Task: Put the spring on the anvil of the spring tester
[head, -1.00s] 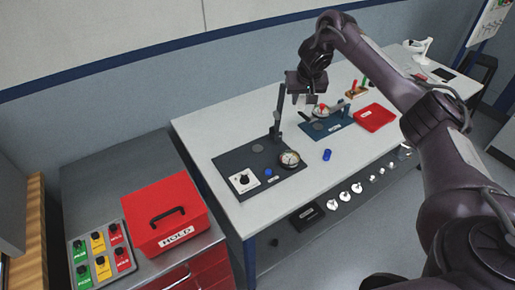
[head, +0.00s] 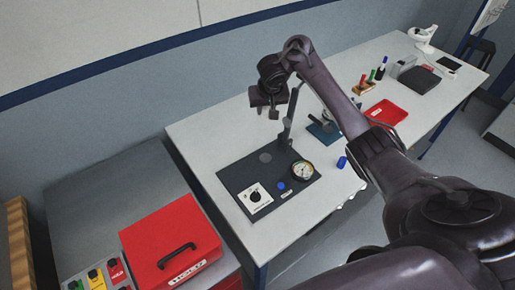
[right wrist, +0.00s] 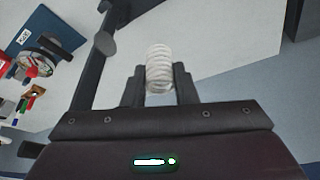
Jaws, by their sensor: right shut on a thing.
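The spring (right wrist: 159,68) is a pale coil, clasped between the two fingers of my right gripper (right wrist: 160,85) in the right wrist view. In the head view my right gripper (head: 270,112) is raised above the table, left of the upright column (head: 290,120) of the dark-based tester (head: 235,172). The spring cannot be made out there. My left gripper is not in view.
A teal plate (head: 325,132) is partly hidden behind my right arm. A red tray (head: 386,112) and a blue cylinder (head: 342,162) are on the white table. A red box (head: 170,240) stands on the lower cabinet. The table's left end (head: 195,130) is clear.

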